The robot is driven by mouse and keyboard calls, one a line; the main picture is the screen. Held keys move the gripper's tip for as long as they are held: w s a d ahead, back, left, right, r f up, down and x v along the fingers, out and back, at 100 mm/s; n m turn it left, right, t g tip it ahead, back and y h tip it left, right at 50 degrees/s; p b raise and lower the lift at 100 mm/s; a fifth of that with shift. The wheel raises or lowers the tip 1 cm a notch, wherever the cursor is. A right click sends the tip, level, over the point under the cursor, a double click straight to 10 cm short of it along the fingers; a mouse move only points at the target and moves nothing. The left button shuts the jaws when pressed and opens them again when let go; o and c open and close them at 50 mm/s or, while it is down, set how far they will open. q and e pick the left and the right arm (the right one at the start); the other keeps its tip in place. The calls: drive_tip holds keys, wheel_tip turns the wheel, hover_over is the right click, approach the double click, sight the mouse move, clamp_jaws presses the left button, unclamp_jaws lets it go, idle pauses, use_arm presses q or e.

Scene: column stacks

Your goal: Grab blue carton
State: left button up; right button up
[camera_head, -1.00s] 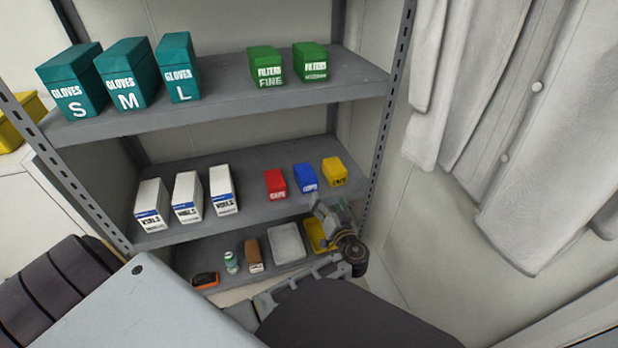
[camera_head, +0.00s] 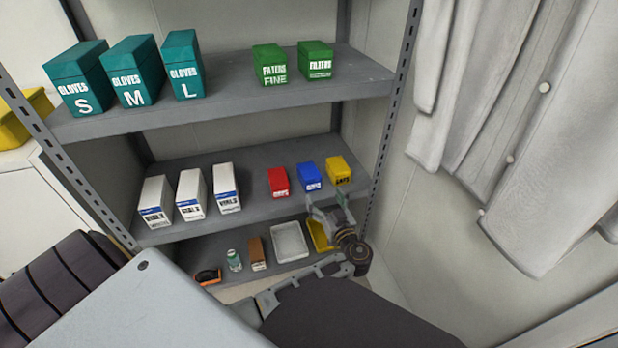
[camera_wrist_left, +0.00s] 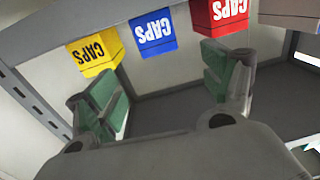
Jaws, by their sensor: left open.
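The blue carton (camera_head: 310,177) stands on the middle shelf between a red carton (camera_head: 278,182) and a yellow carton (camera_head: 339,170). My left gripper (camera_head: 327,207) is open and empty, just in front of and below the blue carton. In the left wrist view the blue carton (camera_wrist_left: 153,30) shows upside down, marked CAPS, beyond the space between the two green-padded fingers of the left gripper (camera_wrist_left: 163,85). The fingers do not touch it. The yellow carton (camera_wrist_left: 95,52) and red carton (camera_wrist_left: 218,16) flank it there. My right gripper is not in view.
White vials boxes (camera_head: 191,195) stand left on the same middle shelf (camera_head: 250,205). Teal gloves boxes (camera_head: 134,72) and green filters boxes (camera_head: 270,65) are on the top shelf. A grey tray (camera_head: 290,241) and yellow tray (camera_head: 318,233) are below. A shelf post (camera_head: 385,130) rises at right.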

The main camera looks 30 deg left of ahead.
use_arm(q)
drive_tip(key=shift+a, duration=0.1)
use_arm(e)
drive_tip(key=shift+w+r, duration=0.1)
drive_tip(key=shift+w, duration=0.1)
use_arm(q)
drive_tip(key=b, duration=0.2)
approach(310, 172)
drive_tip(key=x, duration=0.3)
drive_tip(key=shift+w+a+f, duration=0.2)
drive_tip(key=shift+a+f, duration=0.05)
drive_tip(key=shift+a, duration=0.05)
drive_tip(key=shift+w+a, duration=0.35)
drive_tip(key=shift+a, duration=0.1)
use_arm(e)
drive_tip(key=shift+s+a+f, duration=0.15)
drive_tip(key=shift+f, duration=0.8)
use_arm(q)
drive_tip(key=shift+b+x, duration=0.55)
drive_tip(key=shift+x, duration=0.6)
drive_tip(key=shift+b+x, duration=0.3)
drive_tip(key=shift+x, duration=0.6)
drive_tip(key=shift+w+a+f, duration=0.2)
drive_tip(key=shift+w+a, duration=0.15)
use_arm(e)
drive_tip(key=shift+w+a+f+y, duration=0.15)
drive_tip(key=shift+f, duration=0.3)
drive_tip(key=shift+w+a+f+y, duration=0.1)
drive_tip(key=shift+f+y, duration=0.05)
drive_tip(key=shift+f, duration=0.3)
